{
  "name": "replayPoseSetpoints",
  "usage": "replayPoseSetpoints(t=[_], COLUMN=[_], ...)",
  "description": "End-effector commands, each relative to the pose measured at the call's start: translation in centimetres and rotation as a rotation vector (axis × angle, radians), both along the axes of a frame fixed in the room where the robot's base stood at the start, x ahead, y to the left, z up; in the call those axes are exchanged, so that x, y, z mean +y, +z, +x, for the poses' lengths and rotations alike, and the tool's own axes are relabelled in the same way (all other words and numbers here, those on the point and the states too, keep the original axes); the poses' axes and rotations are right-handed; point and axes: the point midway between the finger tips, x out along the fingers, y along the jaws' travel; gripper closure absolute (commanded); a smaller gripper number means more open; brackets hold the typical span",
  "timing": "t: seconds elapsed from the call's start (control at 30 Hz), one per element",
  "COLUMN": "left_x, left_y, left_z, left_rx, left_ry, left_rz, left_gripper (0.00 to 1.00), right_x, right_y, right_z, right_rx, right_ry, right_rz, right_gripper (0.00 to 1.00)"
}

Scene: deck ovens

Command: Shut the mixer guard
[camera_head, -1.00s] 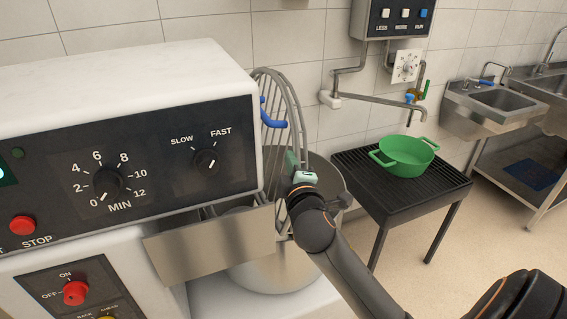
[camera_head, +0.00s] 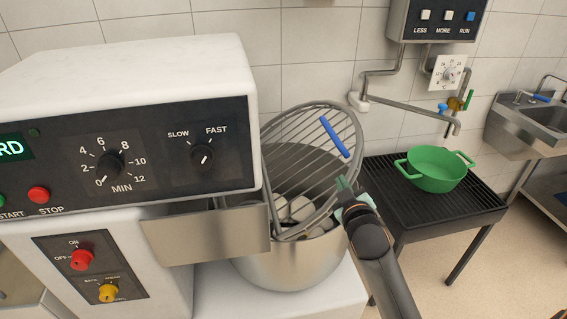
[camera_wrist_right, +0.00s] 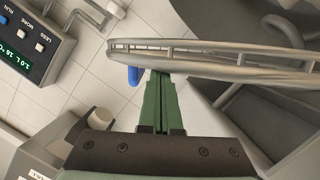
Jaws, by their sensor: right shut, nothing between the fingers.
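The mixer guard (camera_head: 300,152), a round wire grille with a blue handle (camera_head: 335,137), stands tilted up over the steel bowl (camera_head: 290,268), with a gap below it. My right gripper (camera_head: 342,185) is at the guard's right lower edge, its green fingers together and empty. In the right wrist view, the fingertips (camera_wrist_right: 158,80) are close against the guard's rim (camera_wrist_right: 205,57), and the blue handle (camera_wrist_right: 134,75) shows just beyond them. Whether they touch is hard to tell. My left gripper is not in view.
The white mixer body (camera_head: 120,85) with dials and buttons fills the left. A black slatted stand (camera_head: 400,215) with a green pot (camera_head: 437,168) is at right. A wall tap (camera_head: 410,112) and control box (camera_head: 440,18) are behind. Floor is open at lower right.

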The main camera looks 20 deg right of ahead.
Motion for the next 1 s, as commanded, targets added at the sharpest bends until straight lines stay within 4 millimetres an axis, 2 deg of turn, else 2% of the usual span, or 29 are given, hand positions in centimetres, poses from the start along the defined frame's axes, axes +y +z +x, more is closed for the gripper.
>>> replayPoseSetpoints(t=[0.1,0.5,0.73,1.0], left_x=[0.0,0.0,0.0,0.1], left_y=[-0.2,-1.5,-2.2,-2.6], left_z=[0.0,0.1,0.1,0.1], left_rx=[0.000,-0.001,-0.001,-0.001], left_ry=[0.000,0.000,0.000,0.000], left_rz=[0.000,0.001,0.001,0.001], left_gripper=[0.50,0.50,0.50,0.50], right_x=[-0.9,-3.3,-3.7,-3.7], right_y=[-2.4,-9.3,-11.9,-13.1], right_z=[-0.3,-0.8,-0.9,-0.9], right_rx=[-0.018,-0.100,-0.130,-0.147], right_ry=[-0.003,-0.002,-0.001,0.000], right_rz=[0.106,0.432,0.551,0.614], right_gripper=[1.00,1.00,1.00,1.00])
